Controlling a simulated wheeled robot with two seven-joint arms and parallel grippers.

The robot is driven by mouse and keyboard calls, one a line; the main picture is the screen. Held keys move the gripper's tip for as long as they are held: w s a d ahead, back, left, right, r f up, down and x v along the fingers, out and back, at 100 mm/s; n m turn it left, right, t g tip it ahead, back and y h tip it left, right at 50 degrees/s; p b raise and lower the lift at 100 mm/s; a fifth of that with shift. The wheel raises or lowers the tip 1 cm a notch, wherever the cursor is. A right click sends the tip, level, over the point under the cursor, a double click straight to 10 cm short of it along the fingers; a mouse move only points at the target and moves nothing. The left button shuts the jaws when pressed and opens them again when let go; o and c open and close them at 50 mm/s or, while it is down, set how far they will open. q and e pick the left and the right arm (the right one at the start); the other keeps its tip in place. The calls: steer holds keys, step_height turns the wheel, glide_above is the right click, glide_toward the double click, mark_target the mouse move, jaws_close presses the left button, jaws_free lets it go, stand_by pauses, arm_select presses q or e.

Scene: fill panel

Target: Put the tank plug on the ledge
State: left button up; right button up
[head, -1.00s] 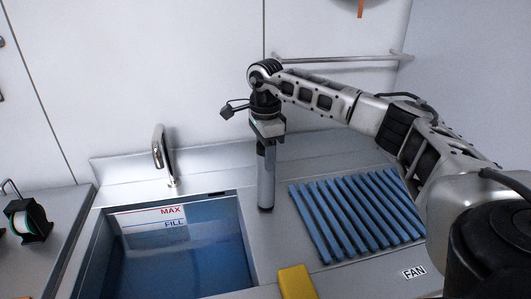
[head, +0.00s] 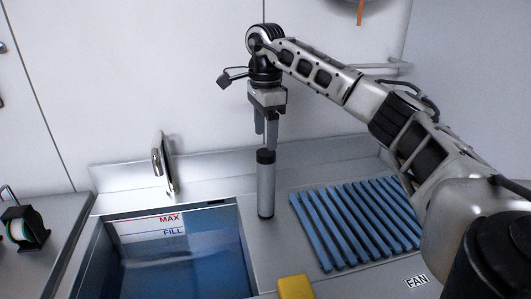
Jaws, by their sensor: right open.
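The tank plug (head: 266,188) is a grey cylinder with a black top. It stands upright on the metal counter ledge (head: 230,170) just right of the water tank (head: 180,262). My right gripper (head: 266,146) is directly above the plug, pointing down, with its fingers open and nothing between them. The fingertips are close to the plug's black top but look clear of it. My left gripper does not show.
A blue slatted rack (head: 355,222) lies right of the plug. A faucet (head: 162,162) stands behind the tank. A yellow block (head: 295,287) is at the front. A spool holder (head: 24,227) sits at the far left. A wall rail (head: 385,68) is behind my right arm.

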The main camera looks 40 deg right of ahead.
steer(key=shift+r, duration=1.95)
